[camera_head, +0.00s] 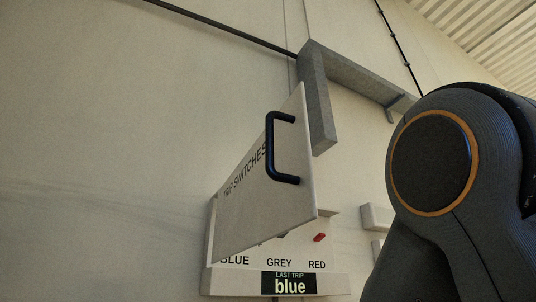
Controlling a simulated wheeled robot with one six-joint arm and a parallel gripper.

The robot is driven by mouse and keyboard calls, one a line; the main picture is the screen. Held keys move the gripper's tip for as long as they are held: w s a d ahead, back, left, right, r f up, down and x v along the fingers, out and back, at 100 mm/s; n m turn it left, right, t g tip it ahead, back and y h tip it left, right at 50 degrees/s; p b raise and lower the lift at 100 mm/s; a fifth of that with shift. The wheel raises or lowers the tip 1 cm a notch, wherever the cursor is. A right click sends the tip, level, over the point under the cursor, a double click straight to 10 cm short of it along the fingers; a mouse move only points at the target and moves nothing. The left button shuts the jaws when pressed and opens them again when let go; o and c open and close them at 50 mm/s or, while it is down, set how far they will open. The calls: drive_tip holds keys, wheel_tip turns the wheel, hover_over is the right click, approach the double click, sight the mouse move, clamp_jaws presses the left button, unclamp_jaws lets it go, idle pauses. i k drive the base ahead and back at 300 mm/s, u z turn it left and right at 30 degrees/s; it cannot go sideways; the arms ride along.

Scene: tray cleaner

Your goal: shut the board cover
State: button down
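The board cover (262,200) is a pale panel lettered "TRIP SWITCHES" with a black bar handle (270,150). It stands open, swung out from the switch board (325,283) on the wall. The board's labels "BLUE", "GREY" and "RED" show below the cover, with a small red switch (319,237) at the right. The cover hides much of the board's inside. A dark plate (288,283) on the board's lower edge reads "LAST TRIP blue". My gripper is not in view.
A grey, angular duct or bracket (317,95) juts from the wall above and behind the cover. Pale boxes (377,217) are on the wall to the right. My dark arm fills the right side. The wall at left is clear.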

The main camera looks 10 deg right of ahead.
sight(270, 193)
drive_tip(key=z, duration=1)
drive_tip(key=k, duration=1.2)
drive_tip(key=u, duration=1.4)
